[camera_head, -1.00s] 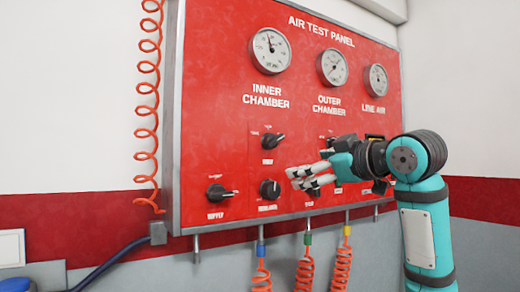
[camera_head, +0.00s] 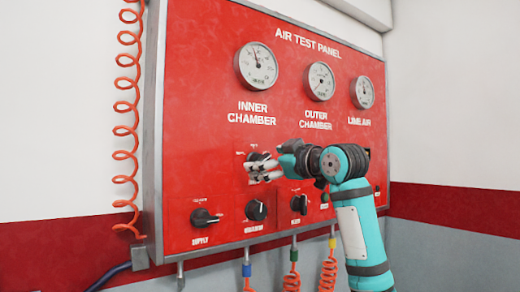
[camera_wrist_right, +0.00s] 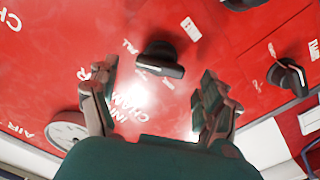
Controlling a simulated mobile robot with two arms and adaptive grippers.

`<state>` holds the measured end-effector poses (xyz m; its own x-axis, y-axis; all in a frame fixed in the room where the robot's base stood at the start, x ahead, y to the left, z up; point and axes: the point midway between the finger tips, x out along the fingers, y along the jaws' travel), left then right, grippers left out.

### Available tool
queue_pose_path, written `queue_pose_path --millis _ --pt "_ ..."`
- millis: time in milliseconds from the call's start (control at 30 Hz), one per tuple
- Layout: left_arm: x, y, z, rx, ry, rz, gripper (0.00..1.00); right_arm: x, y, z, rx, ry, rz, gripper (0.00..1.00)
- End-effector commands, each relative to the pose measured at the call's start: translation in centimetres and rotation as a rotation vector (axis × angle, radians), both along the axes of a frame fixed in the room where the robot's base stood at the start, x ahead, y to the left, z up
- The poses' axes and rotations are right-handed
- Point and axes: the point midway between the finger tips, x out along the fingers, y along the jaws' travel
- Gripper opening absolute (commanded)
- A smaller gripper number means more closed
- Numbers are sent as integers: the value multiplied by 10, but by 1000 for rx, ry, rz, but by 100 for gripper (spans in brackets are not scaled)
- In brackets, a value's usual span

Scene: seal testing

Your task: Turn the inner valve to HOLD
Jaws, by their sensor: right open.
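The inner valve is a black lever knob (camera_head: 259,156) under the INNER CHAMBER label on the red air test panel (camera_head: 195,120). In the head view my right gripper's fingers partly cover it. The right wrist view shows the knob (camera_wrist_right: 162,58) from close by, its bar lying roughly across the picture. My right gripper (camera_wrist_right: 157,76) is open and empty, with one finger to each side of the knob and the knob slightly beyond the fingertips. I see no contact. The small position labels around the knob are too blurred to read. My left gripper is not in view.
Below are the supply knob (camera_head: 205,218), a round regulator knob (camera_head: 256,210) and another black lever knob (camera_head: 299,204). Gauges (camera_head: 257,65) line the panel's top. Orange coiled hoses hang below and at the left. My right arm covers the panel's lower right part.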

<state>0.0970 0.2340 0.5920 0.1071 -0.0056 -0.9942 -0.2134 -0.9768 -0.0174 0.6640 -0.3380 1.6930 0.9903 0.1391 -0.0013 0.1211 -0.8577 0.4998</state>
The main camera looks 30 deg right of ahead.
Motion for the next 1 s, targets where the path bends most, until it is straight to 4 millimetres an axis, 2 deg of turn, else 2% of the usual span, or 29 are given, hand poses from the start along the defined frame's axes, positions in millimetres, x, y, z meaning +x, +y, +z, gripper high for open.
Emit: queue_pose_path --millis 33,200,400,600,667,1000 --pt "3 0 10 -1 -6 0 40 9 2 3 0 4 0 81" --pt "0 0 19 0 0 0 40 30 4 2 1 1 0 81" --pt "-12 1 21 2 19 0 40 38 5 0 0 0 -1 81" --pt "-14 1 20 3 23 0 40 38 5 -1 0 0 -1 81" --pt "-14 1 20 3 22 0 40 37 5 -1 0 0 -1 74" --pt "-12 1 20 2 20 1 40 37 5 -1 0 0 -1 30"
